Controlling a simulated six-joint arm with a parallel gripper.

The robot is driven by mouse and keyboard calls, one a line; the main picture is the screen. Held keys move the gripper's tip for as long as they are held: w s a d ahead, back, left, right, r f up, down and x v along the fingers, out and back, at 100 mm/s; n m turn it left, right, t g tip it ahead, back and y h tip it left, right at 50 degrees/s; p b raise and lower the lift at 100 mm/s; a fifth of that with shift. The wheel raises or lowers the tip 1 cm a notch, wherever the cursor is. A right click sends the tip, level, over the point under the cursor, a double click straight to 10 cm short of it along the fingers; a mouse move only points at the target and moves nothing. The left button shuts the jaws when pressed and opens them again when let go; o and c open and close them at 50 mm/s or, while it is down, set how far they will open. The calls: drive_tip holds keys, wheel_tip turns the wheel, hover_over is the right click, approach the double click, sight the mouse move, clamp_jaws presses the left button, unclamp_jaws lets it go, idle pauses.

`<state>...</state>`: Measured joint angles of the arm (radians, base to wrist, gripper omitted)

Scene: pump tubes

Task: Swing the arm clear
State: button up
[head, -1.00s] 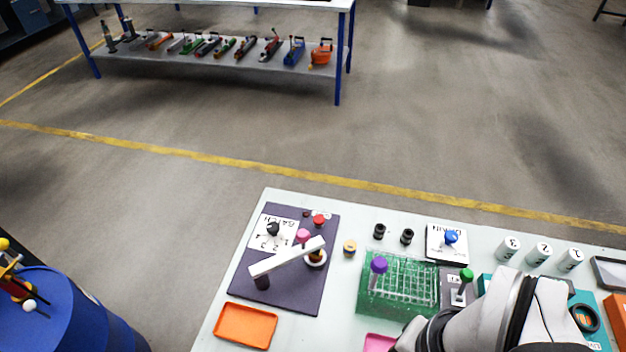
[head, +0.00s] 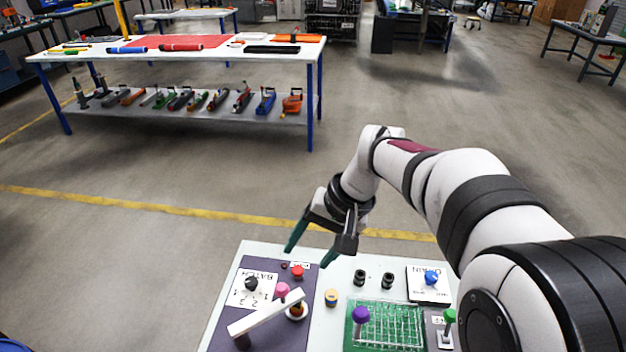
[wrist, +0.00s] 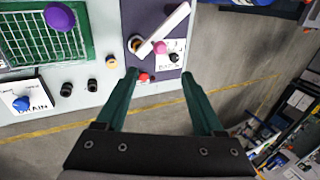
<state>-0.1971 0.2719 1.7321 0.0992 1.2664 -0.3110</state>
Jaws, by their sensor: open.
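My gripper (head: 315,245) is open and empty, raised above the far edge of the white table (head: 335,270) in the head view. In the wrist view its two green fingers (wrist: 166,92) are spread wide with nothing between them but floor and a bit of the table edge. The purple mat (head: 228,318) with the BATCH plate (head: 262,288), a white lever bar (head: 262,315), a pink knob (head: 282,290) and a red knob (head: 297,272) lies below and left of the fingers in the head view. I see no contact with any of them.
Right of the mat stand a yellow-banded cap (head: 331,297), two black posts (head: 361,276), a green rack (head: 390,330) with a purple knob (head: 360,315), and the DRAIN plate (head: 415,283) with a blue knob (head: 431,277). Open floor lies beyond the table; a tool bench (head: 190,55) stands far off.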

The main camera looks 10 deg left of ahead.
sight(285, 287)
drive_tip(key=x, duration=1.5)
drive_tip(key=shift+d, duration=0.1)
drive_tip(key=shift+c, duration=0.2)
clamp_jaws()
idle(0.5)
